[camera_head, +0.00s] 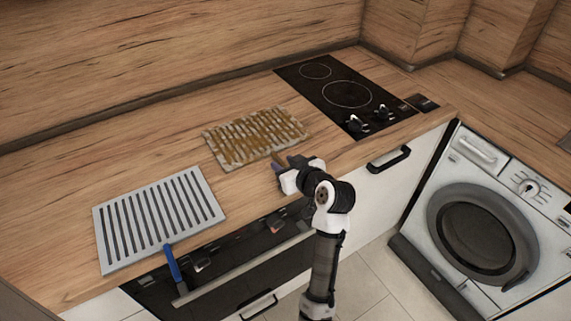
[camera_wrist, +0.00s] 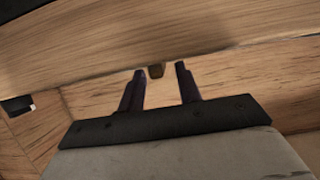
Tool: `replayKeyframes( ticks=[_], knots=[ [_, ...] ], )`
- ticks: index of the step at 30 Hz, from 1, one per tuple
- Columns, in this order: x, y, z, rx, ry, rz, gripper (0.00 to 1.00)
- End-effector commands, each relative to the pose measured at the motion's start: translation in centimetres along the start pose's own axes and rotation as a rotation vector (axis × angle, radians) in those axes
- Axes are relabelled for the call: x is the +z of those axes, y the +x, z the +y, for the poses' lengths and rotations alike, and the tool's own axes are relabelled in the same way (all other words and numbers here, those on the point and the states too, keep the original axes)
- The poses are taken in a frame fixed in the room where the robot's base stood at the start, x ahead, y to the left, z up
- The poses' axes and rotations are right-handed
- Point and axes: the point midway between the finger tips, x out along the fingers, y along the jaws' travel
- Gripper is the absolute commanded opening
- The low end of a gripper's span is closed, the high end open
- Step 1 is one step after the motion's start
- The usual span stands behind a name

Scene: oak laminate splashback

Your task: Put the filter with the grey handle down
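A flat slatted filter coated in brown grime (camera_head: 232,152) lies on the wooden counter, in the middle of the head view. My gripper (camera_head: 283,164) is at its front edge. A short, dull brownish tab (camera_wrist: 156,71) shows between and just past my fingertips in the wrist view; it may be this filter's handle, and I cannot make out grey on it. My two dark fingers (camera_wrist: 160,78) stand apart, with gaps beside the tab. A second slatted filter, clean and light grey (camera_head: 112,250), lies at the left with a blue handle (camera_head: 173,265) over the counter's front edge.
A black hob (camera_head: 322,88) with knobs is at the back right. Below the counter are a dark oven (camera_head: 232,262) and a drawer handle (camera_head: 388,159); a washing machine (camera_head: 482,225) stands at the right. Counter space is clear between and behind the filters.

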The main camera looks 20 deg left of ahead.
Motion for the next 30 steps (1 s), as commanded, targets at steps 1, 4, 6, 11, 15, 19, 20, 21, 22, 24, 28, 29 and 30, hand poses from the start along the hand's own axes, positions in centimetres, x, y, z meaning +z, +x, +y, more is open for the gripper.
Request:
replayKeyframes(
  ticks=[1, 4, 6, 11, 15, 19, 20, 21, 22, 24, 28, 29, 30],
  knots=[
    [0.0, -0.5, 0.1, 0.003, 0.0, 0.002, 0.34],
    [0.1, -2.1, 0.1, 0.004, -0.001, 0.004, 0.34],
    [0.1, -3.6, 0.1, 0.006, -0.001, 0.004, 0.34],
    [0.1, -7.2, 0.1, 0.005, -0.002, 0.004, 0.34],
    [0.1, -9.8, 0.1, 0.005, -0.001, 0.002, 0.34],
    [0.0, -11.3, 0.1, 0.003, 0.0, 0.002, 0.34],
    [0.0, -11.5, 0.1, 0.003, 0.0, 0.002, 0.34],
    [0.0, -11.8, 0.0, 0.001, 0.0, 0.001, 0.34],
    [0.0, -11.9, 0.0, 0.001, 0.0, 0.001, 0.34],
    [0.0, -12.0, 0.0, 0.001, 0.0, 0.0, 0.34],
    [0.0, -12.0, 0.0, 0.0, 0.0, 0.0, 0.34],
    [-0.1, -12.0, 0.0, 0.0, 0.0, 0.001, 0.34],
    [-0.2, -11.9, 0.0, 0.001, -0.001, 0.004, 0.34]
  ],
)
